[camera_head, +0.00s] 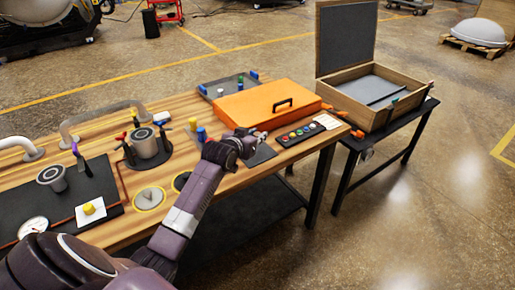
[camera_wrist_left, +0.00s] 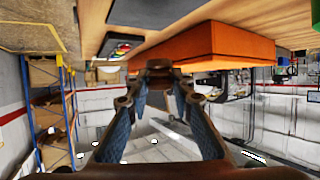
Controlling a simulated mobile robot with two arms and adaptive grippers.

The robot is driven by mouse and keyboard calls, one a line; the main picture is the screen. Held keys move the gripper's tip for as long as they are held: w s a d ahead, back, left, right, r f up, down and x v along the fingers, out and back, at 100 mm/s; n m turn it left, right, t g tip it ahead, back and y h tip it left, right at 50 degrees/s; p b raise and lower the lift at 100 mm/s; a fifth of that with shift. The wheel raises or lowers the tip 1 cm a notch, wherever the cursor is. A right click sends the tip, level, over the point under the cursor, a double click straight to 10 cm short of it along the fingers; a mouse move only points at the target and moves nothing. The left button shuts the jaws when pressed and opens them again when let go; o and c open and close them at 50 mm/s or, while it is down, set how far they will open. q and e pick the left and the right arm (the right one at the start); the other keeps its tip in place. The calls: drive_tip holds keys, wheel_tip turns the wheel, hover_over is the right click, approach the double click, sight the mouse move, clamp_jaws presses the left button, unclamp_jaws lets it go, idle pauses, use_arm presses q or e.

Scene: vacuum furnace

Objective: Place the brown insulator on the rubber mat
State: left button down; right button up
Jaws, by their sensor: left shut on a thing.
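My left gripper (camera_head: 252,139) is over the right part of the wooden workbench, in front of the orange case. It is shut on a small dark brown thing, which I take for the brown insulator (camera_wrist_left: 159,70); the fingers hide most of it. In the left wrist view the gripper's two fingers (camera_wrist_left: 160,95) with blue inner pads reach toward it. A small dark mat (camera_head: 260,156), which looks like the rubber mat, lies on the bench just below and beside the gripper, partly hidden by it. My right gripper is not in view.
The orange case (camera_head: 268,103) stands behind the gripper. A panel with coloured buttons (camera_head: 299,135) lies to its right. An open wooden box (camera_head: 352,92) stands on a side table farther right. Gauges, pipes and a black mat (camera_head: 99,179) fill the bench's left.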

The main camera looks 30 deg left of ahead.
sight(258, 154)
use_arm(q)
wheel_tip(258, 154, down, 5)
drive_tip(key=shift+f, duration=0.35)
drive_tip(key=shift+f, duration=0.1)
drive_tip(key=c, duration=1.7)
unclamp_jaws()
